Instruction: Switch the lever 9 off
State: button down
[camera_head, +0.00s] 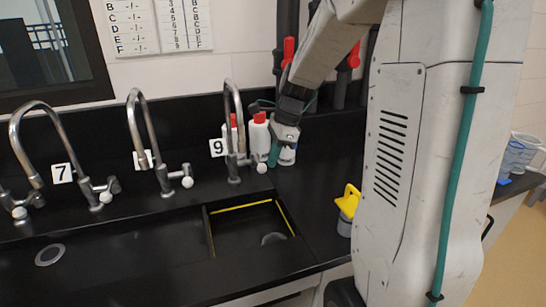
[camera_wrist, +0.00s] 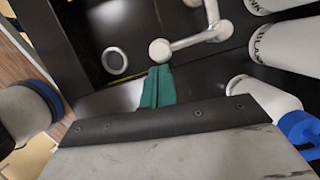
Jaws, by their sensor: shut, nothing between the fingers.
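The tap marked 9 (camera_head: 235,145) stands behind the right end of the sink. Its lever (camera_head: 245,160) is a metal arm sticking out to the right, with a white ball knob (camera_head: 262,168) at its end. In the wrist view the lever (camera_wrist: 195,40) runs from the tap at upper right to the knob (camera_wrist: 160,50). My gripper (camera_head: 274,156) is just right of the knob, with its teal fingers pointing down. In the wrist view my gripper (camera_wrist: 158,70) is shut and empty. Its tips are right beside the knob; I cannot tell whether they touch.
White bottles with red caps (camera_head: 259,135) stand close behind the lever; white bottles (camera_wrist: 290,45) also fill the wrist view's right side. A yellow-topped container (camera_head: 347,200) stands right of the sink (camera_head: 250,207). Tap 7 (camera_head: 88,188) and another tap (camera_head: 165,175) stand left.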

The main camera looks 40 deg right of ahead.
jog(key=shift+r, duration=0.1)
jog(key=v, duration=1)
jog(key=shift+s, duration=0.15)
jog(key=s+a+f+n+h, duration=0.1)
jog(key=s+a+n, duration=0.7)
jog(key=s+n, duration=0.3)
jog(key=s+a+f+n+h, duration=0.1)
jog(key=s+a+n+h, duration=0.1)
jog(key=s+a+n, duration=0.6)
jog(key=s+n, duration=0.3)
jog(key=s, duration=0.1)
jog(key=shift+n, duration=0.3)
